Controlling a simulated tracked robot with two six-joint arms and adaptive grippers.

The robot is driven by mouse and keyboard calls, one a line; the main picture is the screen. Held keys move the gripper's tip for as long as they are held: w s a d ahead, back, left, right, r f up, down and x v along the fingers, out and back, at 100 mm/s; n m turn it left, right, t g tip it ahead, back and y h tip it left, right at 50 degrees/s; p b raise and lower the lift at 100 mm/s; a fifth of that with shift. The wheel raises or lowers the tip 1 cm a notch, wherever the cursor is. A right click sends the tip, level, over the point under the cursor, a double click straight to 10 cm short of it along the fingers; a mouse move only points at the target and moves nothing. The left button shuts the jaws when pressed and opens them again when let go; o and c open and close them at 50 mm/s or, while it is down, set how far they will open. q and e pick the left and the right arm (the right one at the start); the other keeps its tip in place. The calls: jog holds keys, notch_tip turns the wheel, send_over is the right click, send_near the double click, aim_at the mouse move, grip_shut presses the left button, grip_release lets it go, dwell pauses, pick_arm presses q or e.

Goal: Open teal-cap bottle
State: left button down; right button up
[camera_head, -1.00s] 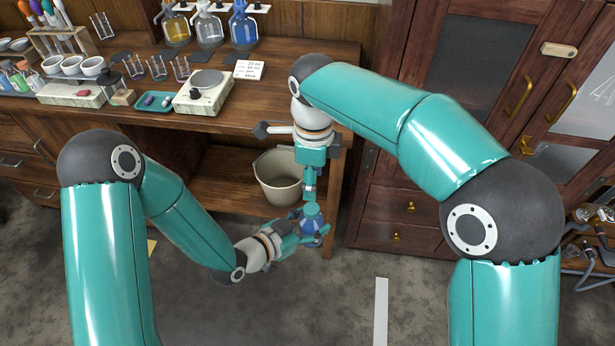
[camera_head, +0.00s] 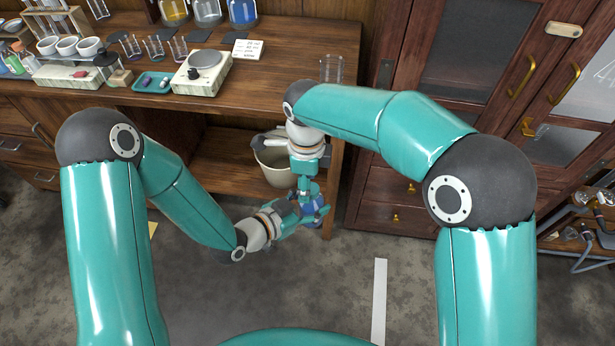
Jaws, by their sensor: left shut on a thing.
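The blue bottle (camera_head: 312,216) is held off the floor in front of the wooden bench, roughly upright as far as it shows. My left gripper (camera_head: 308,212) is shut around its body from the left. My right gripper (camera_head: 306,187) points down from above, with its fingers at the bottle's top. The teal cap is small and mostly hidden by the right fingers, so I cannot tell whether they are shut on it or whether it is turned.
A pale bucket (camera_head: 273,163) stands behind the grippers by the bench (camera_head: 235,130). The bench top holds a scale (camera_head: 200,75), a teal tray (camera_head: 152,83) and glassware. A wooden cabinet (camera_head: 400,190) is on the right.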

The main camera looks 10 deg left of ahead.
jog(key=shift+w+d, duration=0.1)
jog(key=shift+w, duration=0.05)
grip_shut()
